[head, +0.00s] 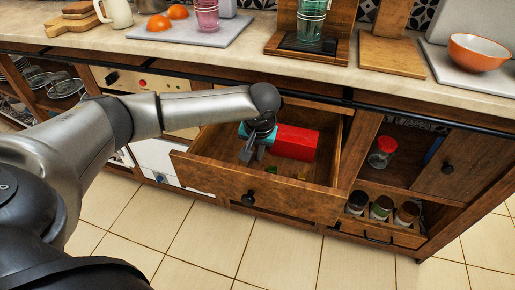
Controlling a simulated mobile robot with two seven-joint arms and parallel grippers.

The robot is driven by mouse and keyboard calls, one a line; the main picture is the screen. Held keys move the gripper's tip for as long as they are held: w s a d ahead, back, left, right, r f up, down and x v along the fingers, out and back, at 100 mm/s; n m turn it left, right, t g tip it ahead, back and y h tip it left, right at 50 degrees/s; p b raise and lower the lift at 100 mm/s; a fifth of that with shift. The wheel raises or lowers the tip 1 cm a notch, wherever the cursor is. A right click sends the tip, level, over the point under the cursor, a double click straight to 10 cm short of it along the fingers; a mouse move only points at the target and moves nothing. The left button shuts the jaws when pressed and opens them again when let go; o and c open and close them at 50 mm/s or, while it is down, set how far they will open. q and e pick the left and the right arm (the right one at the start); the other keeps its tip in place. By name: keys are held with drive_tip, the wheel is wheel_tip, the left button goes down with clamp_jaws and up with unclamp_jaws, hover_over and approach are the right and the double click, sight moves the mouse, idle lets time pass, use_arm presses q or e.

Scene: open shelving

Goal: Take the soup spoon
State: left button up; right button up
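No soup spoon can be made out; part of the drawer's inside is hidden behind my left gripper and the drawer front. My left gripper (252,156) points down into the open wooden drawer (270,194), near its left side. Its two fingers look apart, with nothing visible between them. A teal item (243,131) shows partly behind the gripper. My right gripper is not in view.
The counter (180,58) runs above the drawer, with its edge close behind my arm. An orange bowl (478,52) stands on it at right. A red-lidded jar (382,152) sits on the open shelf right of the drawer, above several spice jars. The tiled floor in front is clear.

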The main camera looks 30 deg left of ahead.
use_arm(q)
drive_tip(key=shift+c, duration=0.2)
clamp_jaws()
idle(0.6)
